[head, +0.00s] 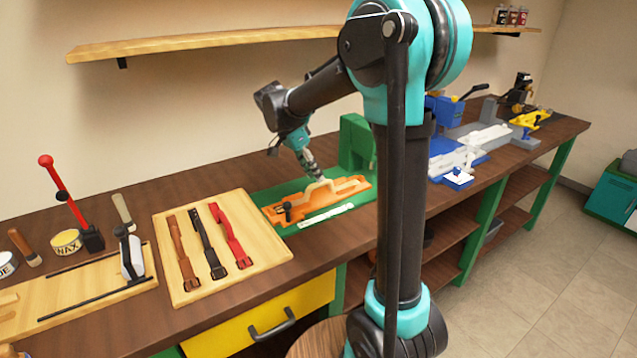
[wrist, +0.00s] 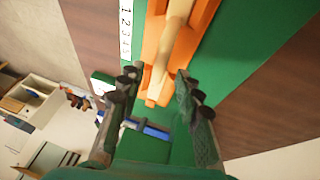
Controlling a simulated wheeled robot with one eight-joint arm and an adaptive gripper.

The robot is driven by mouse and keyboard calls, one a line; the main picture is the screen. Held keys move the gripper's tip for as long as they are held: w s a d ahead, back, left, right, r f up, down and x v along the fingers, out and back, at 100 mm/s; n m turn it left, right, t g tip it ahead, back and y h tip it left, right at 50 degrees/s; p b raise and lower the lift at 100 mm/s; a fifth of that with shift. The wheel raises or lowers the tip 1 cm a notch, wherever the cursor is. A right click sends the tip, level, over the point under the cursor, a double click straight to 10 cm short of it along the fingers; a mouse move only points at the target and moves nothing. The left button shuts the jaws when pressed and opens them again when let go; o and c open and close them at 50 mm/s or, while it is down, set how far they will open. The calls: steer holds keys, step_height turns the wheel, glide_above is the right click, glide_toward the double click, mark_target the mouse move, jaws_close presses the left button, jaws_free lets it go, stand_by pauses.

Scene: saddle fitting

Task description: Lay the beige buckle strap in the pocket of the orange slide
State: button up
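The orange slide (head: 356,188) lies on the green fixture on the bench; it also shows in the wrist view (wrist: 202,18). The beige buckle strap (wrist: 177,22) lies lengthwise along the orange slide in the wrist view. In the head view the beige strap (head: 318,187) shows only in part, below my gripper. I cannot tell if it sits fully down in the pocket. A dark fitting (head: 286,211) shows at the slide's left end; I cannot tell whether it is the buckle. My gripper (wrist: 157,76) is open over the slide, its fingers apart on either side of it.
A wooden board (head: 262,255) left of the fixture holds a brown strap (head: 183,252), a black strap (head: 207,243) and a red strap (head: 230,236). A white ruler (head: 326,215) lies along the fixture's front. A green block (head: 356,143) stands behind; blue and grey tooling (head: 450,155) is farther right.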

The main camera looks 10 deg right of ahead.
steer(key=v, duration=0.7)
stand_by(1.1)
